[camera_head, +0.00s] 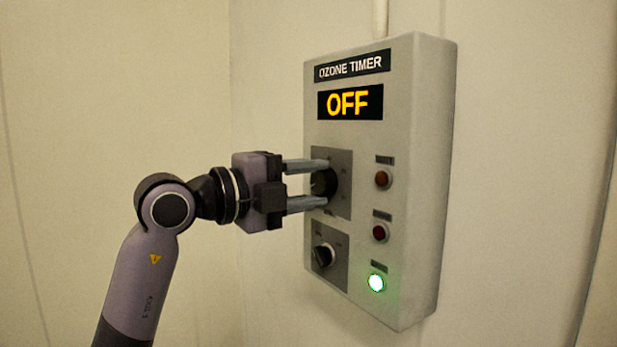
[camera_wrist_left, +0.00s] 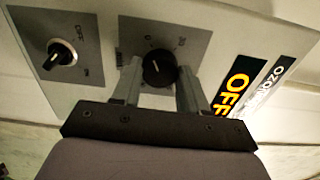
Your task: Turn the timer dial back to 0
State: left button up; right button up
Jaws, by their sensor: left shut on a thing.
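The timer dial (camera_head: 324,183) is a round black knob on a grey square plate, at the upper left of the control box's front. It also shows in the left wrist view (camera_wrist_left: 158,68), where a 0 and a 30 are printed on the plate beside it. My left gripper (camera_head: 322,183) comes in from the left, with one finger above the dial and one below, shut on it. In the left wrist view its fingers (camera_wrist_left: 158,88) lie on either side of the knob. The display (camera_head: 350,102) reads OFF in yellow. My right gripper is not in view.
The grey box (camera_head: 420,180), labelled OZONE TIMER, is mounted on a pale wall. A smaller black switch (camera_head: 323,255) sits below the dial. An amber light (camera_head: 383,180) and a red light (camera_head: 380,233) look unlit; a green light (camera_head: 376,283) glows.

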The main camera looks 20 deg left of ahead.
pick_arm(q)
jog(key=shift+n, duration=0.3)
jog(key=o, duration=1.1)
jog(key=shift+c, duration=0.2)
jog(key=b+v, duration=0.1)
jog(key=v, duration=0.6)
jog(key=shift+s, duration=0.1)
